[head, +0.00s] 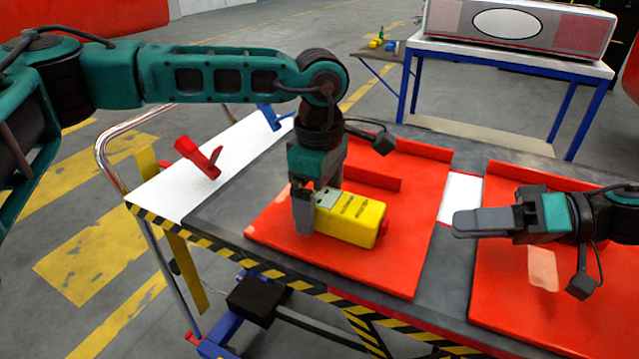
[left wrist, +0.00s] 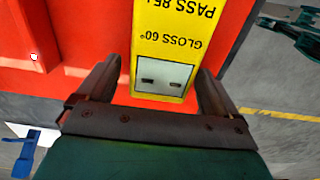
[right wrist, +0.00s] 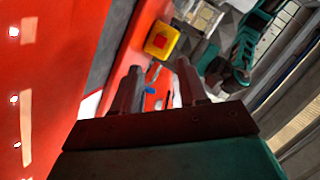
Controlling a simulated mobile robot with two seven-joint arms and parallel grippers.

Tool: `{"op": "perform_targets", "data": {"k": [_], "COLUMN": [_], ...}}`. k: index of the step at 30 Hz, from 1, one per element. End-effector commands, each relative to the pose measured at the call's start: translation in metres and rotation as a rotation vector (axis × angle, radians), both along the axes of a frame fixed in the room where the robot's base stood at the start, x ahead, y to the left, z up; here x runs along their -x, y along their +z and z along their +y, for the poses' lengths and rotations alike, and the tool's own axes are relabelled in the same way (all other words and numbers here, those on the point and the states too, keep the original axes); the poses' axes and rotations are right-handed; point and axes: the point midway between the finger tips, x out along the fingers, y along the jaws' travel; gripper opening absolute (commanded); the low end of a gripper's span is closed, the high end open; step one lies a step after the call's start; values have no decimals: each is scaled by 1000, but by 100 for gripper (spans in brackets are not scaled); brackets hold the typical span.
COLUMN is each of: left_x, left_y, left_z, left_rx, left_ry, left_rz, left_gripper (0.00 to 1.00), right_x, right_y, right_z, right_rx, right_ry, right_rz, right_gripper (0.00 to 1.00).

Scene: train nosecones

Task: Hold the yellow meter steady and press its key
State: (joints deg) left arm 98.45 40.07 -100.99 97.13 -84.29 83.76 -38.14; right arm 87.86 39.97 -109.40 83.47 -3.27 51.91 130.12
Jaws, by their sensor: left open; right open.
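The yellow meter (head: 358,218) lies on the left red panel of the cart, its printed face up. My left gripper (head: 312,213) is open at the meter's left end. In the left wrist view, the grey display end of the meter (left wrist: 163,78) sits between the open fingers (left wrist: 158,85), with a narrow gap on each side. My right gripper (head: 470,222) is open and empty, to the right of the meter and apart from it. In the right wrist view, the red square key (right wrist: 159,41) shows on the meter's end, beyond the open fingers (right wrist: 155,80).
The left red panel (head: 400,275) has raised strips behind the meter. A second red panel (head: 500,290) lies under my right arm. A red clamp-like thing (head: 197,157) and a blue one (head: 270,116) stand on the white left part. A blue-legged table (head: 470,53) stands behind.

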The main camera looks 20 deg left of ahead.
Motion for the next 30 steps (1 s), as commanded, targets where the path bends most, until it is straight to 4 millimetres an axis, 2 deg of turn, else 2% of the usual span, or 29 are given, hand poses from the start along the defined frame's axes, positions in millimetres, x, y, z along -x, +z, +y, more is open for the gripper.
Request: {"op": "perform_targets", "data": {"k": [8, 30], "left_x": [0, 0], "left_y": [-1, 0], "left_z": [0, 0], "left_rx": [0, 1], "left_ry": [0, 0], "left_rz": [0, 0], "left_gripper": [92, 22], "right_x": [0, 0], "right_y": [0, 0], "right_z": [0, 0], "right_rx": [0, 0], "right_ry": [0, 0], "right_rz": [0, 0], "right_gripper": [43, 43]}}
